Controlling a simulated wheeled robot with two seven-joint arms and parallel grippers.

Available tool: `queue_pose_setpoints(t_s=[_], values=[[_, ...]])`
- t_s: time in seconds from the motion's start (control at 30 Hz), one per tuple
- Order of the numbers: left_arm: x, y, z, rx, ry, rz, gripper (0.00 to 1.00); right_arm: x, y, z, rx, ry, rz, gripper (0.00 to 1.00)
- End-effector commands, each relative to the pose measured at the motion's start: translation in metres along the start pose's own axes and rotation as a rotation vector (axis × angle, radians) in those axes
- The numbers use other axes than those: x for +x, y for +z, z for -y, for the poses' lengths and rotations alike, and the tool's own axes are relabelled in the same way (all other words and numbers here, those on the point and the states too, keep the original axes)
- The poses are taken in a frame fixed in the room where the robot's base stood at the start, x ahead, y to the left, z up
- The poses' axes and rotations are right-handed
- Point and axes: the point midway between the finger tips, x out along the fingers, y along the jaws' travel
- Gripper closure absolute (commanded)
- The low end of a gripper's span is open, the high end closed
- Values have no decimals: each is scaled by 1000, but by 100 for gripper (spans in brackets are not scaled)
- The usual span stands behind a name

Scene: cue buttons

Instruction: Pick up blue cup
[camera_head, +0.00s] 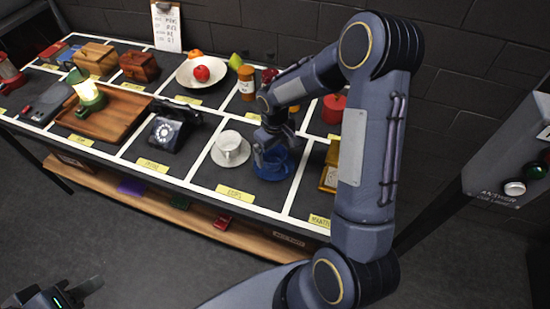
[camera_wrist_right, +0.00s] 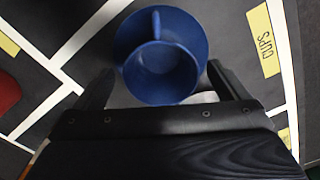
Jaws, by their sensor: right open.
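The blue cup (camera_wrist_right: 162,75) stands upright on a blue saucer (camera_wrist_right: 196,28) in the cups section of the table, its handle pointing away from my gripper in the right wrist view. In the head view the blue cup (camera_head: 270,163) is partly hidden by my right gripper (camera_head: 264,152). The right gripper's open fingers (camera_wrist_right: 160,90) lie to either side of the cup in the right wrist view; I cannot tell whether they touch it. My left gripper (camera_head: 75,294) is at the bottom left of the head view, away from the table, and shows only in part.
A white cup (camera_head: 231,148) on a saucer stands left of the blue cup. A black telephone (camera_head: 172,129), a wooden tray (camera_head: 118,120) with a lamp and a plate (camera_head: 190,77) of fruit are farther left and back. An orange bottle (camera_head: 246,82) stands behind. A grey answer panel (camera_head: 505,150) is at right.

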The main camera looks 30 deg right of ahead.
Motion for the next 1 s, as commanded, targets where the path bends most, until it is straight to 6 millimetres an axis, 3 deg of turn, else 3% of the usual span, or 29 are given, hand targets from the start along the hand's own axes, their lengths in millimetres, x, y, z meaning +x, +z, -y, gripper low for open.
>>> queue_pose_setpoints(t_s=[0.13,0.4,0.77,1.0], values=[[-2,-1,-1,0,0,0,64,15,1,0,2,-1,1,6],[-2,-1,-1,0,0,0,64,18,0,0,2,-1,-2,7],[-2,-1,-1,0,0,0,64,17,0,0,1,-1,-2,54],[-2,-1,-1,0,0,0,64,16,0,0,1,-1,-3,56]])
